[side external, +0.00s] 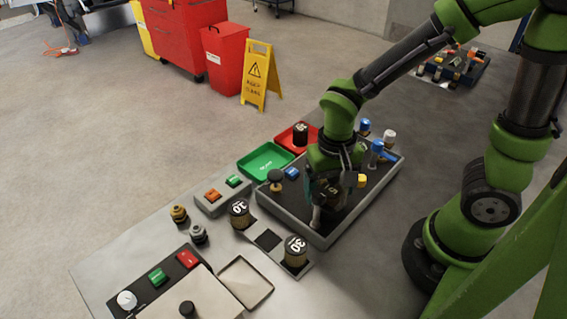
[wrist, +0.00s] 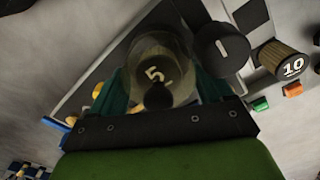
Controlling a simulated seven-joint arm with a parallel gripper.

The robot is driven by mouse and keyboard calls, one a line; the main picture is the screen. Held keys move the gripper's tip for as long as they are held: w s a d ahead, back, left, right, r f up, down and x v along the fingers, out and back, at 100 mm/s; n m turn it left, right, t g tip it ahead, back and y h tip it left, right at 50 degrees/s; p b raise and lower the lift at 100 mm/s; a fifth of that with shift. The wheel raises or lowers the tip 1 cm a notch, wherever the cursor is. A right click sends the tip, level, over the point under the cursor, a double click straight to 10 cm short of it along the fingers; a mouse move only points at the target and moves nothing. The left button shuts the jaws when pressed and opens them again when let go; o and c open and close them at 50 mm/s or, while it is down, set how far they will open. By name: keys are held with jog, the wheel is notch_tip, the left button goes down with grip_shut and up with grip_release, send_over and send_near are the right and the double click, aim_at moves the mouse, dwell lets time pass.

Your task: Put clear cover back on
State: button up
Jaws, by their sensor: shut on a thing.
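The clear cover (wrist: 160,62) is a smoky, see-through round piece between the two teal fingers of my gripper (wrist: 163,84) in the wrist view. A pale "5" and a small dark round knob show at it; I cannot tell whether the "5" is on the cover or beneath it. In the side external view, my gripper (side external: 328,195) points down over the grey-rimmed panel unit (side external: 322,240), and the cover (side external: 333,190) is partly hidden by the fingers. My gripper is shut on it. Whether it touches the panel is unclear.
Cylinders marked 10 (side external: 239,214) and 30 (side external: 295,250) stand in front of the panel, with a dark square (side external: 268,240) between them. A black knob (wrist: 221,48) is close to the cover. Blue-capped valves (side external: 377,147), a green tray (side external: 265,162) and a red tray (side external: 285,138) stand nearby.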

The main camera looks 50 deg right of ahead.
dwell(0.4)
jog(key=o, duration=1)
jog(key=shift+r, duration=3.5)
grip_shut()
jog(key=shift+f, duration=0.2)
